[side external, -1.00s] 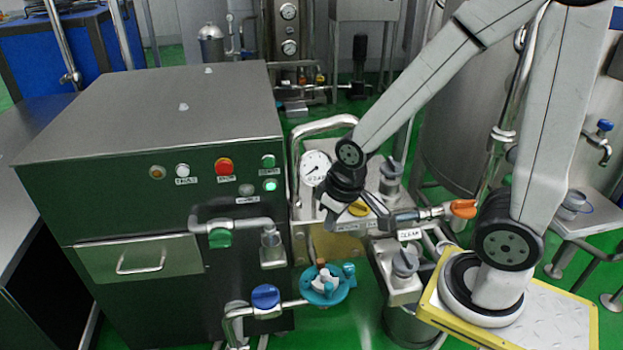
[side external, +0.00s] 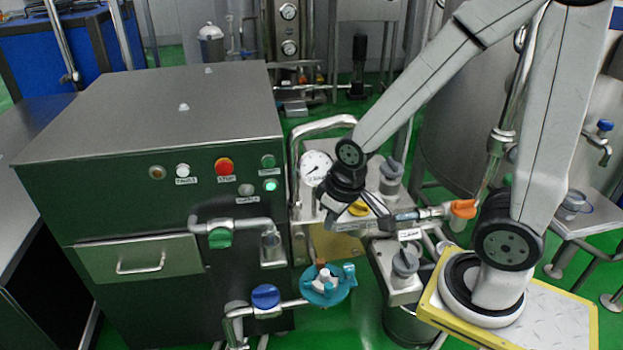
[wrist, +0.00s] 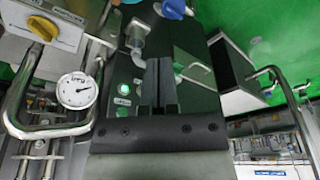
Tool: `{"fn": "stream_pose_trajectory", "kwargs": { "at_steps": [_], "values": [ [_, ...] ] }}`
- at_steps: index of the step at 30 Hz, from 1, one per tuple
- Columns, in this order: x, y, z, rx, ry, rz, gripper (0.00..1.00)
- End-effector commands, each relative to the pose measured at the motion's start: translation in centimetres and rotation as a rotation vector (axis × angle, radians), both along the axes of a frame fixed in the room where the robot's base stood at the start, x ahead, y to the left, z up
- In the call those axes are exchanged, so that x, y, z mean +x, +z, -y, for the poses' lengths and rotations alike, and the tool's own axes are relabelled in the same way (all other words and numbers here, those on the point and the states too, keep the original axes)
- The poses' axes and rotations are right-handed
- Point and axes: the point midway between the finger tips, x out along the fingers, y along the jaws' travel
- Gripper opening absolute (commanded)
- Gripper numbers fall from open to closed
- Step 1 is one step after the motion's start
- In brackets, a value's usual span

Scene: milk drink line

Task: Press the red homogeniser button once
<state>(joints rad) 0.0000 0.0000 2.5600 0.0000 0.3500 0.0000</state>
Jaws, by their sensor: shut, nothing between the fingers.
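The red button (side external: 224,166) is a round mushroom-shaped button on the upper front panel of the dark green homogeniser cabinet (side external: 100,215). A label sits under it. My gripper (side external: 328,222) is to the right of the cabinet and lower than the button, well apart from it, beside the pressure gauge. In the wrist view my gripper's fingers (wrist: 159,84) are together with nothing between them, pointing toward the cabinet. The red button does not show in the wrist view. A lit green lamp (wrist: 124,88) shows just left of the fingers there.
A white button (side external: 182,170) and a green button (side external: 268,161) flank the red one. A pipe with a green valve (side external: 220,237) juts from the cabinet below the buttons.

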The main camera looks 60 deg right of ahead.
Motion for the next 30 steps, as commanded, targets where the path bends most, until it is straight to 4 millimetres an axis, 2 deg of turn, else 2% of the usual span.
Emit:
{"fn": "stream_pose_trajectory", "kwargs": {
  "at_steps": [5, 11, 17, 30],
  "values": [
    [0.2, 0.0, 0.0, 0.001, -0.003, 0.006, 0.0],
    [1.8, -0.3, -0.1, 0.008, -0.025, 0.05, 0.0],
    [5.2, -0.7, -0.3, 0.029, -0.076, 0.153, 0.0],
    [14.9, -2.1, -0.9, 0.125, -0.225, 0.47, 0.0]
  ]
}}
